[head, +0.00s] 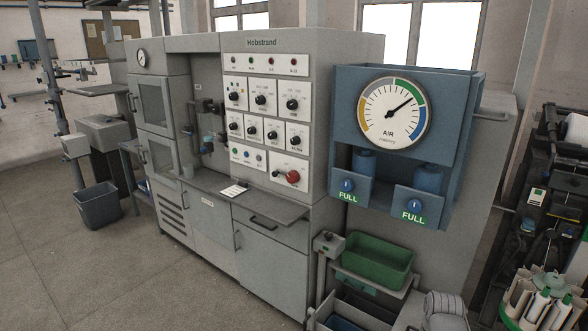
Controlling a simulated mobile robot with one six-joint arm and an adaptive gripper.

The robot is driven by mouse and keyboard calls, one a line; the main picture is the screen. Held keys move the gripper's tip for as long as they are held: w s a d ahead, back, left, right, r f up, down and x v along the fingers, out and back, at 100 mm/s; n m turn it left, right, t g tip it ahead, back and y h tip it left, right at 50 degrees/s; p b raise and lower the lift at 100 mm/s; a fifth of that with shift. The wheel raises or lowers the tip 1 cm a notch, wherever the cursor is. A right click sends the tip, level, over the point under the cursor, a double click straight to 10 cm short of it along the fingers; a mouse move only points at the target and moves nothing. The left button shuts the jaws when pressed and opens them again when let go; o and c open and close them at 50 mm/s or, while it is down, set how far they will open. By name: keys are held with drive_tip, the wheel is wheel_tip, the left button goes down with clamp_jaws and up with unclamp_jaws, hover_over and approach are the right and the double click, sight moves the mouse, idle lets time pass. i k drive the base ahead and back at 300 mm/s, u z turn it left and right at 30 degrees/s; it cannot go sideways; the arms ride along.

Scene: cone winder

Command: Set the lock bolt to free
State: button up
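I cannot pick out the lock bolt with certainty, and no marking that reads "free" is legible. The grey Hobstrand cabinet (262,42) stands in the middle of the head view. Its front panel carries several black rotary knobs and a larger red knob (293,177). A recess left of this panel holds small dark fittings (208,138), too small to tell apart. The blue air unit (345,115) on the cabinet's right side has a round gauge (394,113) and two blue knobs above green FULL labels. My gripper is not in view.
A green bin (372,262) sits on a low stand at the cabinet's right. A grey waste bin (99,206) stands at the left. Dark machinery with white bottles (538,305) fills the right edge. The floor (75,275) at front left is clear.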

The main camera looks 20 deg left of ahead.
sight(274, 174)
drive_tip(key=u, duration=0.05)
drive_tip(key=i, duration=0.8)
drive_tip(key=u, duration=0.65)
drive_tip(key=i, duration=0.55)
drive_tip(key=u, duration=0.45)
